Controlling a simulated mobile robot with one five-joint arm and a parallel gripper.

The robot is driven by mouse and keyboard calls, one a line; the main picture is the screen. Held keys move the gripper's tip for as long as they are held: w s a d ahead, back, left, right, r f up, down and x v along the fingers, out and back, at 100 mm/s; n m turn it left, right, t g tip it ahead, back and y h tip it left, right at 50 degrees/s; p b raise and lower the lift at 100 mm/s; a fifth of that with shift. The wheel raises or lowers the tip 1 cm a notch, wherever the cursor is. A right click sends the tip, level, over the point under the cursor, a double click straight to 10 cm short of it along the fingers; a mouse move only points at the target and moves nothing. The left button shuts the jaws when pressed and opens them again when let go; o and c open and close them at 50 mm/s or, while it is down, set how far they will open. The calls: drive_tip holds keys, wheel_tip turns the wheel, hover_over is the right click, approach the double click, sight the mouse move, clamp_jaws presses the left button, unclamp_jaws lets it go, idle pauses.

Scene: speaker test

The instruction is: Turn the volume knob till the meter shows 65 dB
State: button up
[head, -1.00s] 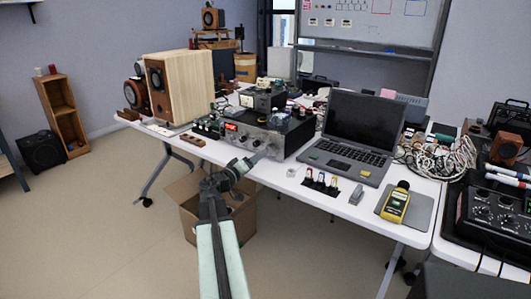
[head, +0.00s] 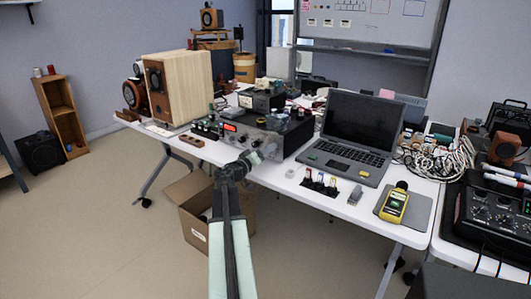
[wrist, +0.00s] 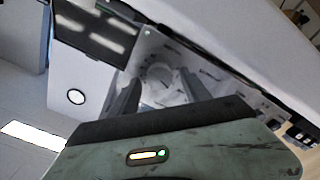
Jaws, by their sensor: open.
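The amplifier (head: 232,139) is a grey metal box with a lit red display, near the middle of the table. My gripper (head: 264,153) is in front of the right part of its front panel, hiding some of it. In the wrist view a round, pale volume knob (wrist: 160,73) shows on the panel. My open gripper (wrist: 158,79) faces it, with one finger to each side in the picture. I cannot tell whether the fingers touch it. The yellow sound meter (head: 394,207) lies on a grey pad at the right; its reading is too small to read.
An open laptop (head: 350,145) stands right of the amplifier. Small coloured connectors (head: 320,182) lie in front of it. A wooden speaker (head: 180,88) stands at the left. A cardboard box (head: 195,215) is on the floor below. White cables (head: 440,158) are heaped at the right.

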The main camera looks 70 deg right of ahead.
clamp_jaws()
drive_tip(key=shift+n, duration=0.3)
unclamp_jaws()
drive_tip(key=v, duration=0.8)
